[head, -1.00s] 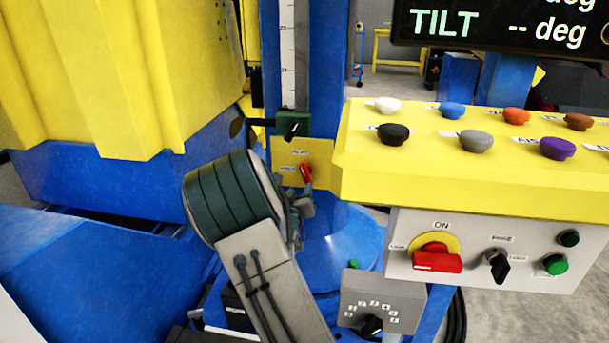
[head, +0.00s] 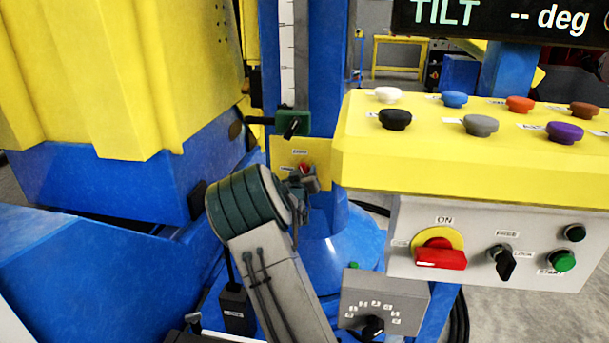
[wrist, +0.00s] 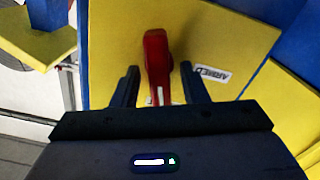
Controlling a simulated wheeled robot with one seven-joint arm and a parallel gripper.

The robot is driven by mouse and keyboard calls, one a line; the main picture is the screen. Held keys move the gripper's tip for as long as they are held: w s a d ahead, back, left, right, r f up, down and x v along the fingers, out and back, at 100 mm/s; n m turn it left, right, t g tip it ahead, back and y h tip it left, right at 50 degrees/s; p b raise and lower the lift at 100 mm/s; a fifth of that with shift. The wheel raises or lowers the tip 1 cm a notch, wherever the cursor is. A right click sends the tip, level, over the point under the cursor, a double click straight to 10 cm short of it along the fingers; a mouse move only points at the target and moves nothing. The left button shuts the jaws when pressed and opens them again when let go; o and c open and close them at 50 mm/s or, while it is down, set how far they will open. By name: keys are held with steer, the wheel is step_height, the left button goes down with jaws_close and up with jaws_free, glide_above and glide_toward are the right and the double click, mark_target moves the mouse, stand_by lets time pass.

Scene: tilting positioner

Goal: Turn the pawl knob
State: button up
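The pawl knob is a red lever-shaped knob (head: 304,167) on a yellow plate (head: 283,150) on the blue column. In the wrist view the red knob (wrist: 157,62) stands upright in the picture between the fingers of my gripper (wrist: 158,88). Gaps show on both sides of it, so my gripper is open around its lower end and not clamped. A label reading ARMED is on the plate to the right of the knob in the wrist view. In the head view my gripper (head: 304,187) partly hides the knob.
A yellow console (head: 450,150) with several coloured buttons stands close on the right, above a grey panel with a red switch (head: 440,254) and a black FREE/LOCK switch (head: 503,260). A green block with a black lever (head: 292,123) sits just above the plate. A grey dial box (head: 384,300) is below.

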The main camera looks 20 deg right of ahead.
steer(key=c, duration=0.8)
steer(key=shift+o, duration=0.2)
steer(key=shift+n, duration=0.3)
steer(key=shift+a+n+p, duration=0.15)
steer(key=shift+n+p, duration=0.55)
steer(key=shift+n, duration=0.3)
steer(key=n+p, duration=0.1)
steer(key=n, duration=0.3)
steer(key=shift+w+a+f+n+p, duration=0.1)
steer(key=shift+n+p, duration=0.2)
steer(key=shift+p, duration=0.1)
steer(key=n, duration=0.4)
steer(key=shift+f+p, duration=0.25)
steer(key=shift+p, duration=0.15)
steer(key=shift+f+n, duration=0.1)
steer(key=shift+n, duration=1.3)
